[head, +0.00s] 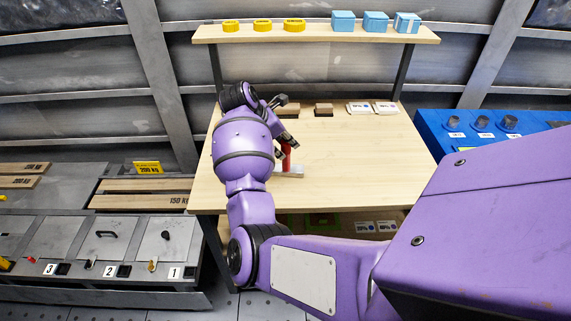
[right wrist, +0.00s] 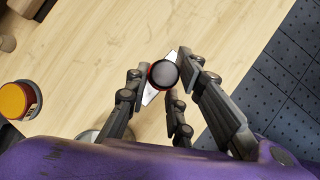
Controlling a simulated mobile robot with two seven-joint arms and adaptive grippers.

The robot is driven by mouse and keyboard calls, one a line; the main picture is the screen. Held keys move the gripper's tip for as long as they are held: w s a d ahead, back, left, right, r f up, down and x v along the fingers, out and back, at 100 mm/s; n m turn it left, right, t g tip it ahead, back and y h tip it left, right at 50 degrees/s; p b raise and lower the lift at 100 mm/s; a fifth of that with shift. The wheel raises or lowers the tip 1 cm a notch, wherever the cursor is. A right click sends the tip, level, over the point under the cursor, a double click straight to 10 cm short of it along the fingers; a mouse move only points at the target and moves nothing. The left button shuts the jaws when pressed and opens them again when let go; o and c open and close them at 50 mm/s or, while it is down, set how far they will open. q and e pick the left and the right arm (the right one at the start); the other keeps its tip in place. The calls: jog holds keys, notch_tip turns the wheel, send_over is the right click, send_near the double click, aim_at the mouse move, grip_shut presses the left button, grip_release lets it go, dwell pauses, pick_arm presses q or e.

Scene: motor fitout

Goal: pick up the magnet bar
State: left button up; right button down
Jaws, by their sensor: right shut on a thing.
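The magnet bar (head: 286,160) looks like a red upright handle with a pale flat bar at its foot, over the front part of the wooden table (head: 360,160). In the right wrist view its round grey top with a red rim (right wrist: 163,74) sits between my fingers, with a pale bar end showing below. My right gripper (head: 287,142) points down and is shut on the red handle; it also shows in the right wrist view (right wrist: 166,88). I cannot tell whether the bar touches the table. My left gripper is not in view.
A shelf (head: 330,35) above the table holds yellow round tins (head: 262,25) and blue boxes (head: 376,22). Small brown blocks (head: 323,110) and white labelled cards (head: 372,107) lie at the table's back. A blue bench (head: 430,128) stands right. The table's right half is clear.

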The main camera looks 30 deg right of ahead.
jog(key=shift+r, duration=1.2)
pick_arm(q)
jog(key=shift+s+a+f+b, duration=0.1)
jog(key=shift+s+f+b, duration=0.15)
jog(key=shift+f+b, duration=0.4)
pick_arm(e)
jog(key=s+a+r, duration=0.9)
jog(key=a+r, duration=0.1)
jog(key=shift+a+r, duration=0.3)
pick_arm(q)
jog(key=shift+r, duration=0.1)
pick_arm(e)
jog(key=c, duration=2)
grip_release()
jog(key=shift+c, duration=0.2)
grip_shut()
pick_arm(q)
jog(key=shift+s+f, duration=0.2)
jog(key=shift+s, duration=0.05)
pick_arm(e)
jog(key=shift+d, duration=0.1)
